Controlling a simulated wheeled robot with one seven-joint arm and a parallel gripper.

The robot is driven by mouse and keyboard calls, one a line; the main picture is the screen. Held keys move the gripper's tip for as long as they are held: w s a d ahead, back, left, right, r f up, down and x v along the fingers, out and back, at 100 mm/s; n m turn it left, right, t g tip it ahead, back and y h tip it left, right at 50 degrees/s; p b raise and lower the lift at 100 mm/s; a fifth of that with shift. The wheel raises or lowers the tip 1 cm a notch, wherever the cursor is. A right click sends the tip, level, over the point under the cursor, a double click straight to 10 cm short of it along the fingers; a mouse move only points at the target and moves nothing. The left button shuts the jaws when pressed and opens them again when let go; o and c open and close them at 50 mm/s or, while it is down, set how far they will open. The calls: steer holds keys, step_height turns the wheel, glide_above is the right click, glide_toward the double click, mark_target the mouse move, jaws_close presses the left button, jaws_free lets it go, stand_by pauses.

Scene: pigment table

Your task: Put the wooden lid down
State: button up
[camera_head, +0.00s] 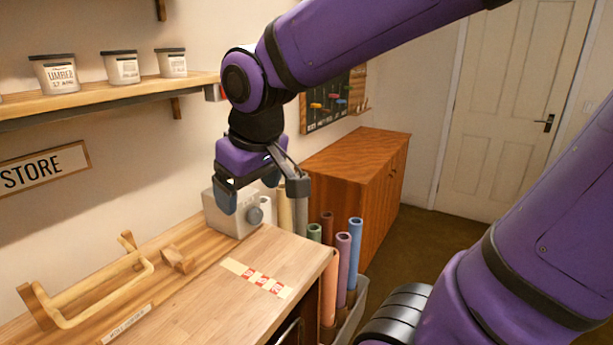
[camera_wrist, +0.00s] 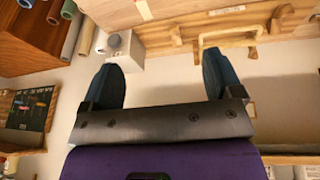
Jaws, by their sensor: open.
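My gripper (camera_head: 247,190) is open with blue finger pads, above the back of the wooden table near the grey box. Nothing shows between its fingers in the wrist view (camera_wrist: 160,78). I cannot pick out a wooden lid with certainty. A pale wooden frame with a raised bar (camera_head: 105,298) stands at the left of the table; its bar also shows in the wrist view (camera_wrist: 228,36). A small wooden block with a peg (camera_head: 178,260) sits to its right.
The grey box with a round knob (camera_head: 232,213) stands at the table's back. Red-and-white tape (camera_head: 257,278) marks the bare table top (camera_head: 215,300). Rolled tubes (camera_head: 343,258) stand in a bin at right, before a wooden cabinet (camera_head: 355,165). A shelf (camera_head: 110,95) with labelled pots hangs at left.

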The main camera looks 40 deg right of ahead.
steer(key=s+d+r+m+t, duration=0.1)
steer(key=s+d+r+m, duration=0.1)
steer(key=s, duration=0.6)
steer(key=shift+s+d+r, duration=0.25)
steer(key=shift+d+r, duration=0.3)
steer(key=shift+d, duration=0.65)
